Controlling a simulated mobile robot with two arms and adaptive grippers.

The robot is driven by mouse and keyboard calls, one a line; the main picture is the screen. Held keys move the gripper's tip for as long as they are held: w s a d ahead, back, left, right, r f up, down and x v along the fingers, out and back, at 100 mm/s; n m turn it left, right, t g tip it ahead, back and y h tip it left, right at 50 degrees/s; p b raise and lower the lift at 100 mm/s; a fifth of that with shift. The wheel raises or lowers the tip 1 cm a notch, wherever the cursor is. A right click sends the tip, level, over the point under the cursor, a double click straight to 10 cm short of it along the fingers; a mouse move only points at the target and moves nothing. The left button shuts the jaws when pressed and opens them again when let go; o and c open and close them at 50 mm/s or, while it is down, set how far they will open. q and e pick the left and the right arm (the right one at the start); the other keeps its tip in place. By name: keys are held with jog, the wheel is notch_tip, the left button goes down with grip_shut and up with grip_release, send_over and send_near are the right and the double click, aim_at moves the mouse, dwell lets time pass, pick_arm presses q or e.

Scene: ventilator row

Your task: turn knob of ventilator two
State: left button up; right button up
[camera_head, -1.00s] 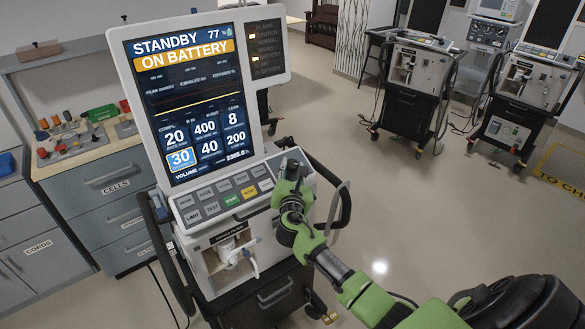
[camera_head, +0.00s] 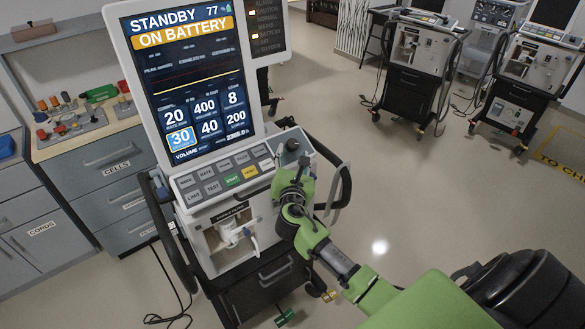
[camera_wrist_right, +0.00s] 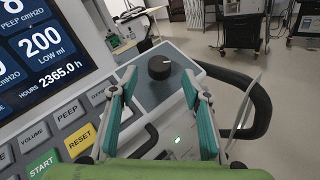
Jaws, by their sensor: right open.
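The ventilator (camera_head: 190,80) in front of me has a lit screen reading STANDBY ON BATTERY. Its round black knob (camera_wrist_right: 160,67) with a white mark stands on a grey panel at the right end of the button row. The knob also shows in the head view (camera_head: 292,145). My right gripper (camera_wrist_right: 158,82) is open, its two teal fingers pointing toward the knob, one to either side of it in the wrist view. I see no clear contact with the knob. In the head view my right gripper (camera_head: 301,168) is just below the knob. My left gripper is not in view.
A curved black handle (camera_wrist_right: 250,105) runs along the ventilator's right side. Keys such as RESET (camera_wrist_right: 78,138) lie left of the knob. A bench with drawers (camera_head: 115,175) stands at the left. More ventilators (camera_head: 415,65) stand at the back right, with open floor before them.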

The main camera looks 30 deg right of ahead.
jog(key=v, duration=0.7)
jog(key=shift+s+a, duration=0.3)
jog(key=shift+s, duration=0.05)
